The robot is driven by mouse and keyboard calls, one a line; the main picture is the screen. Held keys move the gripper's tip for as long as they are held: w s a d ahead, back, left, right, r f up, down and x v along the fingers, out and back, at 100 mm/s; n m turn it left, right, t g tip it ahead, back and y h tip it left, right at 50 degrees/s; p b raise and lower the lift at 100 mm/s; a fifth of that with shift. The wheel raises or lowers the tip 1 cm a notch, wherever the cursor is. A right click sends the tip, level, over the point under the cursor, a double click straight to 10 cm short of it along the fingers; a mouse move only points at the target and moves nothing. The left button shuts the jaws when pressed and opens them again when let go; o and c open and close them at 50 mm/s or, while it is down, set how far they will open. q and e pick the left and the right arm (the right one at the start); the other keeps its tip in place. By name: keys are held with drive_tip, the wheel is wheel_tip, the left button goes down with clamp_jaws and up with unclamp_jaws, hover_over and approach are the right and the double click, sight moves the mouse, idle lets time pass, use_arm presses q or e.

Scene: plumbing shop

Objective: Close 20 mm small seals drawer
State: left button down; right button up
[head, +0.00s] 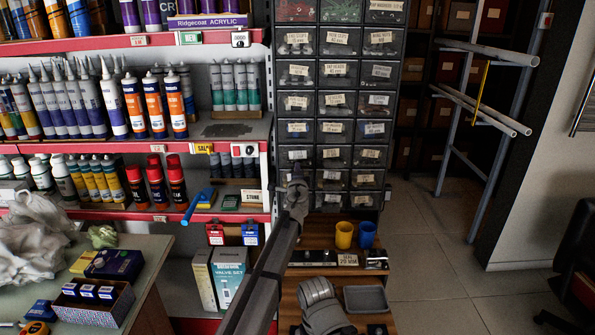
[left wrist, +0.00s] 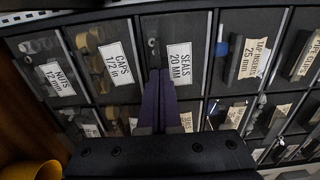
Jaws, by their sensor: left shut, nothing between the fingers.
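The seals 20 mm drawer (left wrist: 180,60) is dark, with a white label reading "SEALS 20 MM", at the upper middle of the left wrist view. It is part of a dark cabinet of small drawers (head: 340,104). My left gripper (head: 296,172) is shut and empty in front of the cabinet's lower left column. In the left wrist view its fingertips (left wrist: 159,73) overlap the drawer front beside the label. I cannot tell whether they touch it, or how far the drawer stands out. In the head view labels near the gripper are too small to read. My right gripper is not in view.
Neighbouring drawers are labelled caps (left wrist: 116,63) and tap inserts (left wrist: 253,58). A yellow cup (head: 343,235) and a blue cup (head: 366,235) stand below the cabinet. Shelves of cartridges (head: 85,105) are at left. The floor (head: 440,250) at right is clear.

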use_arm(q)
drive_tip(key=s, duration=1.4)
drive_tip(key=s+a+f+n+g+y, duration=0.2)
drive_tip(key=s+a+f+n+y, duration=0.15)
drive_tip(key=a, duration=0.35)
drive_tip(key=s+a+f+n+g+y, duration=0.2)
drive_tip(key=s+a+n, duration=0.1)
drive_tip(key=a+n, duration=0.3)
drive_tip(key=s+a+f+n+g+h, duration=0.1)
drive_tip(key=s+a+f+n+g, duration=0.25)
drive_tip(key=s+f, duration=0.35)
drive_tip(key=s+a+f+n+g, duration=0.3)
drive_tip(key=s+a+f+g, duration=0.25)
drive_tip(key=s, duration=0.25)
drive_tip(key=s+d+f+n+g+h, duration=0.1)
drive_tip(key=s+d+f+g+h, duration=0.1)
drive_tip(key=s, duration=0.4)
drive_tip(key=s+d+f+n+g+h, duration=0.1)
drive_tip(key=s+d+f+g+h, duration=0.15)
drive_tip(key=s, duration=0.35)
drive_tip(key=s+d+r+m+y+p, duration=0.1)
drive_tip(key=s+d+r+m+p, duration=0.2)
drive_tip(key=d+r+p, duration=0.7)
drive_tip(key=s+d+r, duration=0.1)
drive_tip(key=s, duration=0.1)
drive_tip(key=shift+s+d+m+g+p, duration=0.25)
drive_tip(key=shift+s+m+g+p, duration=0.05)
drive_tip(key=shift+m+g+p, duration=0.1)
